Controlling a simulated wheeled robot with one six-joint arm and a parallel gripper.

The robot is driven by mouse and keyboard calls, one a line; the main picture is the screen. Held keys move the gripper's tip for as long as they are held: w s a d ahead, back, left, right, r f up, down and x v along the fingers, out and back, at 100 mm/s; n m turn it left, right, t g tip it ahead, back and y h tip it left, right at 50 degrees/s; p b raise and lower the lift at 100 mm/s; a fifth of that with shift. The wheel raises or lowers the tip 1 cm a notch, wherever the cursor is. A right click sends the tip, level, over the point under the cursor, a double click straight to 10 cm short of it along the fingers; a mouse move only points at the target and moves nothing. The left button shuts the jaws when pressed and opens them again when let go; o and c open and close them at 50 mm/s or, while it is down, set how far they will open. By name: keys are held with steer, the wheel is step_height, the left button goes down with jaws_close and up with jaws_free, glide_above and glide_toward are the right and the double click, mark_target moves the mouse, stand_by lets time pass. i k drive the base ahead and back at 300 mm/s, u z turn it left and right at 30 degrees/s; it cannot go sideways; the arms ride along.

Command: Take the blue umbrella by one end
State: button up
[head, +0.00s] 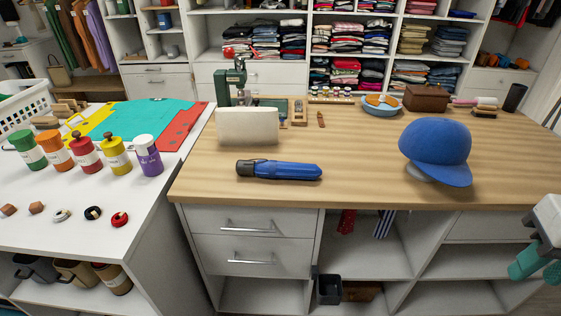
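The blue umbrella (285,171), folded and compact, lies on its side on the wooden countertop (350,185), near the front edge. Its dark handle end (245,168) points left and its blue end points right. Nothing touches it. My gripper (538,267), white with teal fingers, is at the right edge of the head view, in front of the counter and lower than its top. It is far to the right of the umbrella. Its two teal fingers look apart with nothing between them, though the frame cuts off part of it.
A blue cap (436,152) sits on a stand to the right. A green machine (237,84), a blue bowl (382,105) and a brown box (426,98) are farther back. The countertop between umbrella and cap is clear.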

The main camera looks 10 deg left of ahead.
mark_target(262, 168)
steer(key=z, duration=2.6)
steer(key=k, duration=1.65)
steer(key=u, duration=2.45)
steer(key=i, duration=0.5)
steer(key=u, duration=0.1)
